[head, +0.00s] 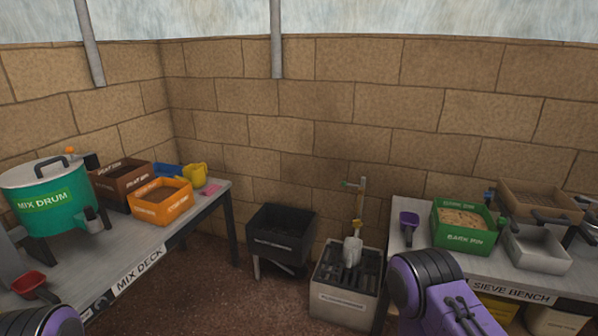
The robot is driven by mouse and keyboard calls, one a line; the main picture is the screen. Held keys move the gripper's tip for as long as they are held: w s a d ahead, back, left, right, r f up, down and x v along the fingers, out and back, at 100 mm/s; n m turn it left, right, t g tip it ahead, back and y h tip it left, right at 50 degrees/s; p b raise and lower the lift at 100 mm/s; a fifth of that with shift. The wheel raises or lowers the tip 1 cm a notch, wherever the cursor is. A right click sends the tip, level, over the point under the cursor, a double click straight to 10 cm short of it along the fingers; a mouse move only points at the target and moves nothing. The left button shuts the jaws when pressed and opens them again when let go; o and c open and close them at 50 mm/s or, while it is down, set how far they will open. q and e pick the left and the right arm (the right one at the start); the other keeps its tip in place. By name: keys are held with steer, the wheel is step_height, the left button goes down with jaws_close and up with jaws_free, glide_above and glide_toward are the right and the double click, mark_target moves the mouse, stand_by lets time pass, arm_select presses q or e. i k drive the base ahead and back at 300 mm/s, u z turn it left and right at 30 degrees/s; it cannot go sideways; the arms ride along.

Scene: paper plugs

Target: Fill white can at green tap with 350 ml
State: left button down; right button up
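A small whitish can (351,253) is at the grey trough (334,306) on the floor in the middle. It looks upright, below the tap; its water level cannot be seen. Purple and black links of my arms show at the bottom left and lower right, but neither gripper is in the picture.
The mix deck at left holds a green mix drum (42,200), an orange box (160,203) and a yellow jug (194,176). A black bin (281,238) stands left of the trough. The sieve bench at right holds a green bark bin (464,228) and a purple scoop (408,222).

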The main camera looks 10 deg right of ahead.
mark_target(344, 184)
steer(key=u, duration=0.25)
steer(key=i, duration=1.15)
steer(key=z, duration=0.5)
steer(key=i, duration=0.8)
steer(key=z, duration=1.3)
steer(key=i, duration=0.4)
steer(key=z, duration=0.4)
